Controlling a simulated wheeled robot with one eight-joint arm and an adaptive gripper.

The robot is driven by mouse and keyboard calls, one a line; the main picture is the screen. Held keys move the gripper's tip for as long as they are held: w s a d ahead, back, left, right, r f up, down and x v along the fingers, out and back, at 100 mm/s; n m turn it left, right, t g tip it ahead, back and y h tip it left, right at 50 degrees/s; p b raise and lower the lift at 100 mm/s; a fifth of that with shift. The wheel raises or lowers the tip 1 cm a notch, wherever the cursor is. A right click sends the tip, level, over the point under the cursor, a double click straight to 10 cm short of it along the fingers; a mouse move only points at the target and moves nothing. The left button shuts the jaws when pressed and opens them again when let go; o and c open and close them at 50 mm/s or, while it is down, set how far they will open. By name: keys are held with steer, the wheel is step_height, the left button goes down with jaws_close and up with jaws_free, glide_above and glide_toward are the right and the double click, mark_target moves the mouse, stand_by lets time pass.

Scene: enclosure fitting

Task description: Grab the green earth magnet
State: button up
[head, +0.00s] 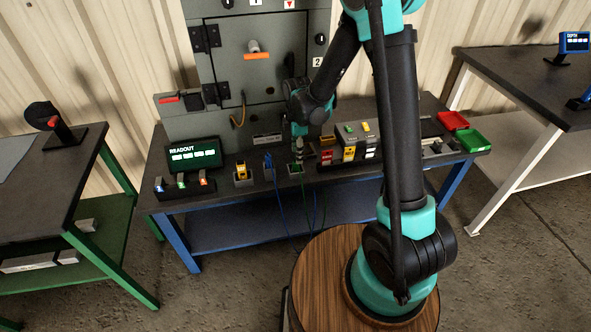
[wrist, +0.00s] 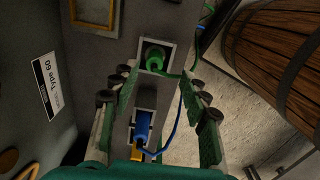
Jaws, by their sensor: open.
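The green earth magnet (wrist: 155,57) is a round green plug with a green cable, standing in a square grey holder near the top of the wrist view. In the head view its holder (head: 295,169) is on the blue-legged bench, just below my gripper (head: 299,150). My gripper also shows in the wrist view (wrist: 160,85), open, with one finger on each side. The green magnet appears just beyond the fingertips, between their lines. Nothing is held. Whether a fingertip touches the holder cannot be told.
A blue plug (wrist: 142,125) with a blue cable stands in the neighbouring holder, between the fingers in the wrist view. A yellow piece (head: 241,170) sits further left. A grey enclosure (head: 262,60) rises behind. A block rack (head: 348,152) stands close on the right.

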mark_target(296, 168)
steer(key=shift+w+a+f, duration=0.1)
steer(key=shift+f, duration=0.95)
steer(key=shift+w+a+f, duration=0.1)
steer(key=shift+a+f, duration=0.05)
steer(key=shift+f, duration=0.85)
steer(key=shift+w+a+f, duration=0.1)
steer(key=shift+f, duration=0.95)
steer(key=shift+c, duration=0.4)
jaws_close()
